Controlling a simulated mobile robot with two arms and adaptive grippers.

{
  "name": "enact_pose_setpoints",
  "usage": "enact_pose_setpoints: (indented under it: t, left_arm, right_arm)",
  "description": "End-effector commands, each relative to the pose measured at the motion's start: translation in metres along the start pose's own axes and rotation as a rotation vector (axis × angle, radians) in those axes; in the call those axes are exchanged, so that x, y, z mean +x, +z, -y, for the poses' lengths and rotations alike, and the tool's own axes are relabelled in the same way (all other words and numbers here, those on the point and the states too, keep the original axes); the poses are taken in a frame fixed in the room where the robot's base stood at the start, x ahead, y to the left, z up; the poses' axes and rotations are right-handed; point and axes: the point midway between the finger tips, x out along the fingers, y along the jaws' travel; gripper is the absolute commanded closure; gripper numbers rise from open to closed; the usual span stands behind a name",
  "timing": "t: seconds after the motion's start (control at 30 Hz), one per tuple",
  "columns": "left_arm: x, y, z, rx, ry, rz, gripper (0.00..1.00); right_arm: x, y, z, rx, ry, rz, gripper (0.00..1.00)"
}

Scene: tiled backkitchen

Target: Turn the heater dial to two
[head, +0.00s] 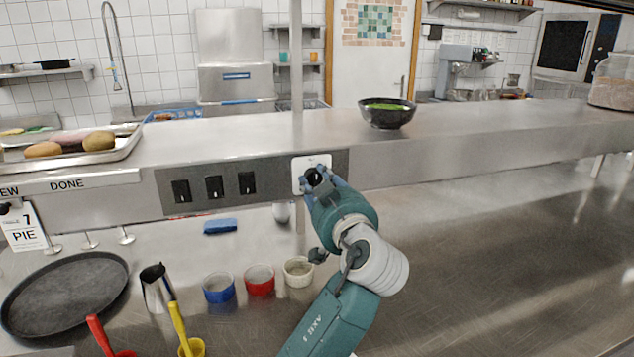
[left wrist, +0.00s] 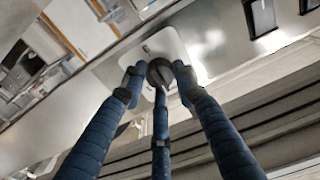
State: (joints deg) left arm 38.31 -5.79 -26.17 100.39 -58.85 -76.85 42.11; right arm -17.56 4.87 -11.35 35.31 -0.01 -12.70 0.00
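The heater dial (head: 314,176) is a dark round knob on a white square plate (head: 299,179) on the front of the steel shelf. My left gripper (head: 318,184) is at the dial, its blue fingers around it and partly covering it. In the left wrist view the dial (left wrist: 160,71) sits between the fingertips of my left gripper (left wrist: 158,78), with one finger below it. A small gap seems to show at the left finger; I cannot tell whether the fingers touch the dial. The dial's markings and pointer are not readable. My right gripper is not in view.
Several black switches (head: 214,187) sit left of the dial. A dark bowl (head: 387,113) and a tray of food (head: 75,148) stand on the shelf above. Below are blue, red and white cups (head: 298,271), a metal jug (head: 157,288) and a round black tray (head: 66,295). The counter at right is clear.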

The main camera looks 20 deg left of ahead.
Motion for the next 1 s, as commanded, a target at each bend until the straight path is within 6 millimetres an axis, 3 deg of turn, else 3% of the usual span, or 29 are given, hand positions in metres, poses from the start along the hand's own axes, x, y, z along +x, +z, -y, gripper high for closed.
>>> enact_pose_setpoints:
  t: [0.2, 0.47, 1.0]
  left_arm:
    - [0.001, 0.000, 0.000, 0.003, 0.000, 0.000, 0.98]
    - [0.001, 0.000, 0.001, 0.064, -0.001, 0.001, 0.98]
    - [0.001, -0.003, 0.000, 0.509, 0.000, 0.000, 0.98]
  right_arm:
    - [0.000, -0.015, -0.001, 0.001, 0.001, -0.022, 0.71]
    - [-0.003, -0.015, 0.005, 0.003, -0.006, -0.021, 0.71]
    - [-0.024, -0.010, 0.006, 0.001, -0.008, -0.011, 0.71]
